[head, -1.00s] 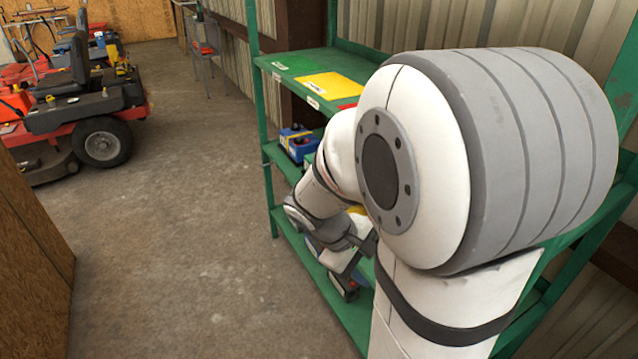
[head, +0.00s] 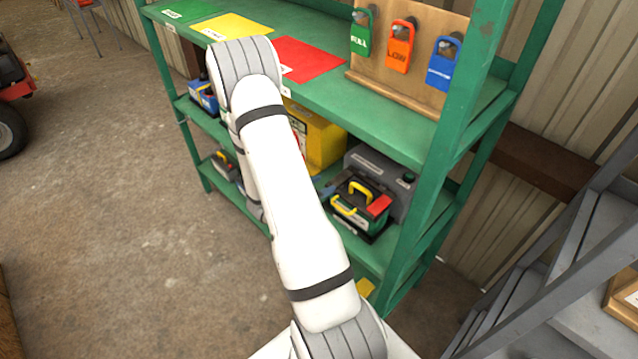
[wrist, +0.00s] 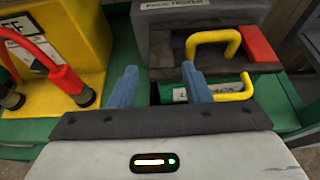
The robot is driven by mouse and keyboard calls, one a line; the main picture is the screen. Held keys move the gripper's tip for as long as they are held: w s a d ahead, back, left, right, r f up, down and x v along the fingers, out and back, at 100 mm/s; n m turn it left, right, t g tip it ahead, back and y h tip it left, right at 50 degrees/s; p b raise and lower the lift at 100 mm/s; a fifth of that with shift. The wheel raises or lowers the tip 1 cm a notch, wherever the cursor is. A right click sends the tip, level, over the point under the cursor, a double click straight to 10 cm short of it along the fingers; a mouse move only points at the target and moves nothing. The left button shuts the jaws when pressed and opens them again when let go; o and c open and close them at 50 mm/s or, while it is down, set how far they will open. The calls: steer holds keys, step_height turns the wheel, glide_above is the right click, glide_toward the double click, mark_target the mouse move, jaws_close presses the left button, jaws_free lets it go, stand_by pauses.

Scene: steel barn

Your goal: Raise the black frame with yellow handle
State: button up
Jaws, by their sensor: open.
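The black frame with yellow handle (wrist: 220,70) is at the upper right of the wrist view, its yellow handle arching up and a red block at its right end. In the head view the black frame (head: 362,194) is on the shelf's middle level, over a green pack with another yellow handle (head: 346,208). That lower handle (wrist: 235,92) shows just right of my gripper's right finger. My gripper (wrist: 160,84) is open and empty, its blue fingers pointing toward the frame's left part. Whether a finger touches anything I cannot tell. The head view hides my gripper behind my arm.
A grey box (head: 380,165) stands behind the frame. A yellow box with a red lever (wrist: 68,78) is close on the left. The green shelf (head: 400,135) has an upright to the right. A tag board (head: 420,50) stands on top. Grey steps (head: 560,270) are at right.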

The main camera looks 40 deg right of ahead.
mark_target(341, 177)
steer(key=p+x, duration=0.1)
steer(key=x, duration=0.6)
steer(key=shift+d, duration=0.1)
steer(key=shift+c, duration=0.5)
steer(key=c, duration=0.6)
steer(key=o, duration=0.3)
steer(key=shift+p, duration=0.3)
